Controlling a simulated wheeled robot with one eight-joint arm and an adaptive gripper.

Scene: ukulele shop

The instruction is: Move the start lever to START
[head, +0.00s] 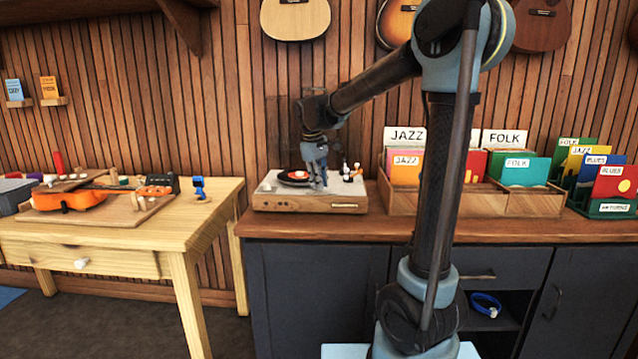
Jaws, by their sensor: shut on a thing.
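The record player (272,203) has a wooden base and a pale top, and stands on the dark cabinet's wooden counter. A dark record with a red label (293,176) lies on its left part. My gripper (319,186) points down over the top, just right of the record. Its fingertips are close together at the deck, shut on a small part there that appears to be the start lever. The fingers hide most of that part, so its exact position and the START marking cannot be read.
Small black and white figures (351,171) stand at the player's right rear, close to my gripper. A wooden record crate (450,203) stands to the right. A wooden workbench (120,238) with an orange ukulele (70,200) is at left. Guitars (295,18) hang above.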

